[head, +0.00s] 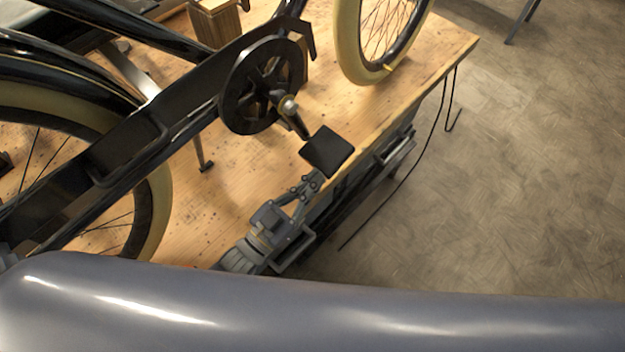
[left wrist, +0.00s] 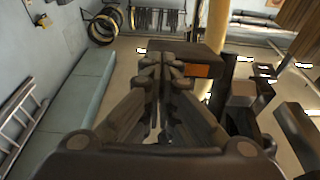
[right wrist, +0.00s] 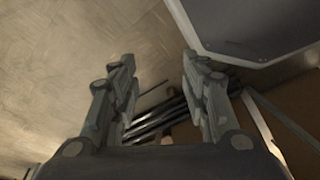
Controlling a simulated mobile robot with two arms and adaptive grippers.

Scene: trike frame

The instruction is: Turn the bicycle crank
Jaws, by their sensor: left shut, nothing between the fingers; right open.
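The bicycle crank (head: 293,119) is a short dark arm at the middle of a round black chainring (head: 262,87). It points down and right to a flat black pedal (head: 327,151). My left gripper (head: 314,180) is shut and empty, with its fingertips right at the pedal's lower edge; I cannot tell whether they touch. In the left wrist view its closed fingers (left wrist: 163,62) point at the pedal (left wrist: 216,55), which shows an orange reflector. My right gripper (right wrist: 158,65) is open and empty, away from the crank; it is not seen in the head view.
The trike stands on a wooden table (head: 215,190), with a cream-tyred wheel (head: 350,50) at the top and a larger one (head: 158,205) at the left. A wooden block (head: 213,24) sits behind the frame. Open floor (head: 530,180) lies right of the table; a black cable hangs beside it.

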